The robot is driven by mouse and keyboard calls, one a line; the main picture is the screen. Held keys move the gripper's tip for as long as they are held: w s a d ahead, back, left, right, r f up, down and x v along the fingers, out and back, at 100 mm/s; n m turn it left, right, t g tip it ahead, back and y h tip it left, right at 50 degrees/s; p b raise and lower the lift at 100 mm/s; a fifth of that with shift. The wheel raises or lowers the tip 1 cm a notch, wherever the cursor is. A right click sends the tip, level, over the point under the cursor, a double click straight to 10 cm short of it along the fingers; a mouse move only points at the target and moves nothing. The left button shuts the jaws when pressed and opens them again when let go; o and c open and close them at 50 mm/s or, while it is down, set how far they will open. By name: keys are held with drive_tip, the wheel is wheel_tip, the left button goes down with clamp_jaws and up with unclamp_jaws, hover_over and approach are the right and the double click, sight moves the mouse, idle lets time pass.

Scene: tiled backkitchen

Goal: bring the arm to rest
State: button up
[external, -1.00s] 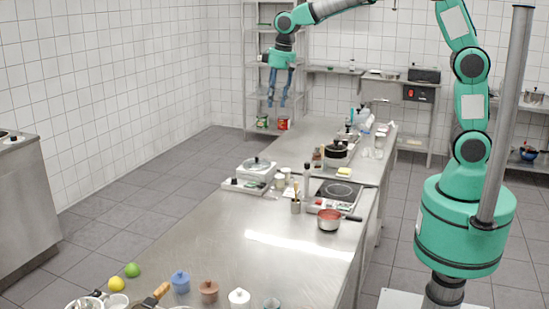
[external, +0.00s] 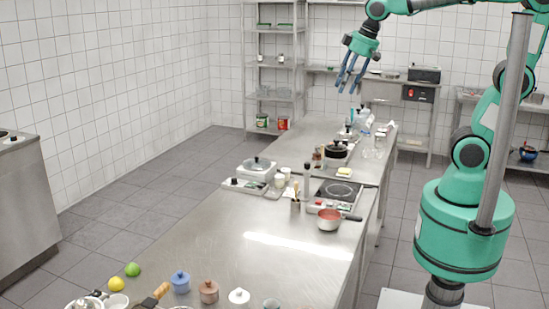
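My gripper (external: 347,80) hangs in the air in the upper part of the external view, in front of the back wall and shelves. Its blue fingers point down and stand apart, with nothing visible between them. My green arm (external: 470,150) rises from its base at the right, and its upper part runs out of the top of the picture. The gripper appears well above the far part of the steel counter (external: 235,255) and touches nothing that I can see.
The counter holds a red pot (external: 329,220), a dark pot (external: 336,150), a hob (external: 340,190) and a white appliance (external: 257,168). Lidded jars, a lime (external: 132,269) and a lemon (external: 116,284) are at the near end. A shelf rack (external: 272,90) stands behind.

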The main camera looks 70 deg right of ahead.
drive_tip(key=s+f, duration=0.2)
drive_tip(key=s, duration=0.5)
drive_tip(key=s+f+t+b, duration=0.1)
drive_tip(key=s+f, duration=0.2)
drive_tip(key=s, duration=0.5)
drive_tip(key=shift+s+d, duration=0.3)
drive_tip(key=shift+d, duration=0.1)
drive_tip(key=shift+f, duration=0.1)
